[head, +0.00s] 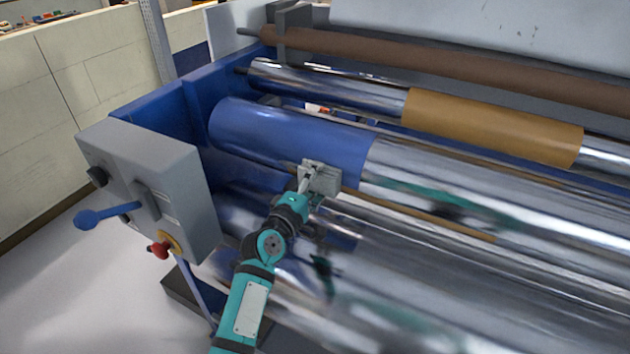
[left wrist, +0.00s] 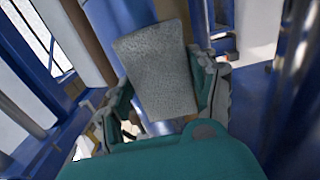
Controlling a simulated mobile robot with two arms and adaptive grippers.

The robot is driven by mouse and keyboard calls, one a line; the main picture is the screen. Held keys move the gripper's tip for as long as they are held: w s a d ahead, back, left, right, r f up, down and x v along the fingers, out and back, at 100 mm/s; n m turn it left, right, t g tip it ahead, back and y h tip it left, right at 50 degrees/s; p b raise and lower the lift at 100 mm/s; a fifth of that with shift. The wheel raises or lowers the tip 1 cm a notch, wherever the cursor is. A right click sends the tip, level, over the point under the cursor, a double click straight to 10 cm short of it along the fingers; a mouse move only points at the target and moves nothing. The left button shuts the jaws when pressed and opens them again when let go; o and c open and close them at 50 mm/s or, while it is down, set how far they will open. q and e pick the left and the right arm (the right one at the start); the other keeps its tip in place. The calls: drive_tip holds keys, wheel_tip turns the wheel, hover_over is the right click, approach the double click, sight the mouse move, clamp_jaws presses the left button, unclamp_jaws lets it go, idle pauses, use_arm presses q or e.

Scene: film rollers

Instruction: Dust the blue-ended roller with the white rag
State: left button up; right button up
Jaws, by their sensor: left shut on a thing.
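The blue-ended roller (head: 285,135) is a large shiny cylinder, blue at its left end and chrome along the rest. My left gripper (head: 308,180) is shut on the white rag (head: 322,180), which looks like a pale grey folded pad. The rag is at the lower front side of the roller, near where blue meets chrome. I cannot tell whether it touches the roller. In the left wrist view, the rag (left wrist: 158,68) sits between the fingers of the left gripper (left wrist: 165,100) and hides part of what lies behind it. My right gripper is not in view.
A thin brown rod (head: 420,215) runs just in front of the roller. Behind are a roller with an orange-tan band (head: 490,125) and a long brown roller (head: 450,68). A grey control box (head: 145,175) with a blue handle (head: 105,214) and red knob (head: 158,249) stands left.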

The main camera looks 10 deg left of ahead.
sight(300, 178)
use_arm(q)
drive_tip(key=shift+w+a+b, duration=0.15)
drive_tip(key=shift+w+a, duration=0.1)
drive_tip(key=shift+a, duration=0.4)
drive_tip(key=shift+w+a+b, duration=0.2)
drive_tip(key=shift+a, duration=0.45)
drive_tip(key=shift+w+a+b, duration=0.15)
drive_tip(key=shift+w+a, duration=0.1)
drive_tip(key=shift+a, duration=0.4)
drive_tip(key=a, duration=0.2)
drive_tip(key=w+a+b, duration=0.1)
drive_tip(key=shift+w+a+r+b, duration=0.1)
drive_tip(key=shift+w+a+b, duration=0.1)
drive_tip(key=shift+a+b, duration=0.15)
drive_tip(key=shift+w+a+b, duration=0.25)
drive_tip(key=shift+a+b, duration=0.1)
drive_tip(key=shift+a, duration=0.35)
drive_tip(key=shift+w+a+b, duration=0.2)
drive_tip(key=shift+a+b, duration=0.1)
drive_tip(key=shift+a, duration=0.35)
drive_tip(key=shift+w+a, duration=0.25)
drive_tip(key=shift+a, duration=0.35)
drive_tip(key=shift+s, duration=0.1)
drive_tip(key=shift+s+a, duration=0.2)
drive_tip(key=shift+s, duration=0.35)
drive_tip(key=shift+p+v, duration=0.8)
drive_tip(key=shift+v, duration=1.5)
